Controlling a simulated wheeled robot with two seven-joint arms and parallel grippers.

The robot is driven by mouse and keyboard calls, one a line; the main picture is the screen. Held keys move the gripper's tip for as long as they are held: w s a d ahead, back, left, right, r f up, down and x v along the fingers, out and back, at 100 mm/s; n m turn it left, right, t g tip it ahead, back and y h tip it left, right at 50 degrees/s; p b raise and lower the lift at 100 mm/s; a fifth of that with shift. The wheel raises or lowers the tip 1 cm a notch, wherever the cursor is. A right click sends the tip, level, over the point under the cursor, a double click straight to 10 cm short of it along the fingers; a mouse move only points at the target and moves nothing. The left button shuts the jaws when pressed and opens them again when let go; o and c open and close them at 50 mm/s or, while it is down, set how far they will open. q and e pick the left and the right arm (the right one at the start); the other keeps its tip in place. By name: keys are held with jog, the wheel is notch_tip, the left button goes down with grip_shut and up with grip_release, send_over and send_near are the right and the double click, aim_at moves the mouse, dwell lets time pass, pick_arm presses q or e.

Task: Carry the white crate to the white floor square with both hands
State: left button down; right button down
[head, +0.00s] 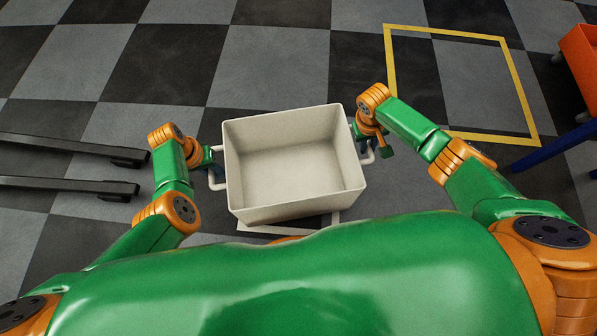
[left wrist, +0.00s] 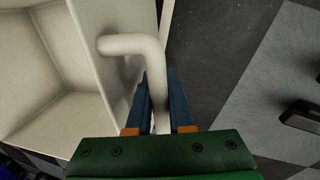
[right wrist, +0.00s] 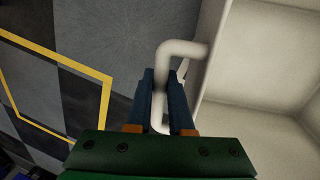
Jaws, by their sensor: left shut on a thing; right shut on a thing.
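The white crate (head: 280,126) is empty and hangs between my two arms, slightly turned in the head view. My left gripper (head: 214,166) is shut on the crate's left handle, a white bar (left wrist: 128,44) that runs down between its fingers in the left wrist view. My right gripper (head: 366,146) is shut on the right handle (right wrist: 182,48), also between its fingers. The white floor square (head: 255,229) shows as a thin white outline below the crate's near side. The crate hides most of it, and its gap to the floor is hard to judge.
A yellow floor outline (head: 451,134) lies to the upper right. An orange bin (head: 580,62) and blue legs (head: 553,149) stand at the right edge. Two dark bars (head: 70,185) reach in from the left. The checkered floor beyond the crate is clear.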

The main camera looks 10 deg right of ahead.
pick_arm(q)
jog(key=shift+a, duration=0.15)
jog(key=shift+s, duration=0.1)
